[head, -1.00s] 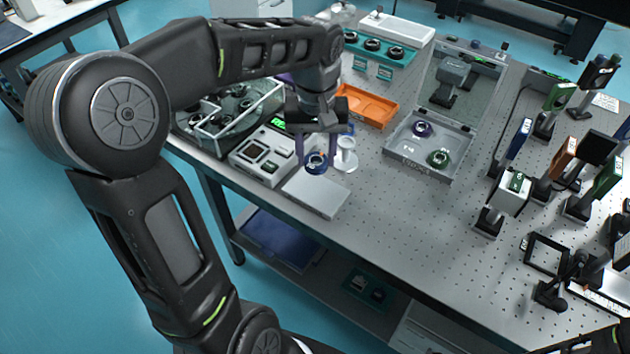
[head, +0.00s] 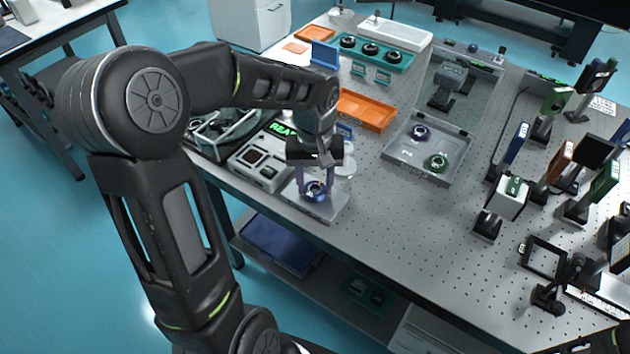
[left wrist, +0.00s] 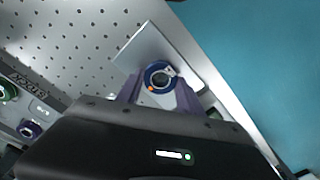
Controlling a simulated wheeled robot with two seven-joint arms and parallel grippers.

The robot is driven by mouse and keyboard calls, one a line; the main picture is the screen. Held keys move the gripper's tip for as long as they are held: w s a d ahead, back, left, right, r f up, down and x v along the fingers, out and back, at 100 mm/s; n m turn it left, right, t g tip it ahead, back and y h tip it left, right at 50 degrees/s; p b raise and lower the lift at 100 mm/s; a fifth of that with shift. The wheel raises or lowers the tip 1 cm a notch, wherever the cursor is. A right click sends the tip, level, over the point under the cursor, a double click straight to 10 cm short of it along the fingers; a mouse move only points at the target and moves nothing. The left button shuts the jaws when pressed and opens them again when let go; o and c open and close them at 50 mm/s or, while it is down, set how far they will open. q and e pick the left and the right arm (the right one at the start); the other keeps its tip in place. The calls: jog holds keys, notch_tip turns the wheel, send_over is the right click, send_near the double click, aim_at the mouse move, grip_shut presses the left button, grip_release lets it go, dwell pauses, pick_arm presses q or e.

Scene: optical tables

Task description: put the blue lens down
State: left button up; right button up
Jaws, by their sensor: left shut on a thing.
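The blue lens (head: 316,189) is a small ring-shaped mount, held between the fingers of my left gripper (head: 316,184). It is over the flat light-grey plate (head: 332,206) at the table's front edge. I cannot tell for sure whether it touches the plate. In the left wrist view the blue lens (left wrist: 158,76) shows its ring and an orange dot, between the purple fingertips of my left gripper (left wrist: 160,88), with the plate (left wrist: 143,47) behind it. My right gripper is not in view.
A device with a green display (head: 262,163) stands left of the plate. A white round stand (head: 345,165) is close behind the gripper. An orange tray (head: 366,110) and an open grey case (head: 428,147) with purple and green lenses lie farther back.

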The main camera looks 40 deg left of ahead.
aim_at(315, 188)
pick_arm(q)
jog(key=shift+f, duration=0.15)
jog(key=o, duration=1.4)
notch_tip(315, 188, up, 12)
jog(key=shift+r, duration=0.25)
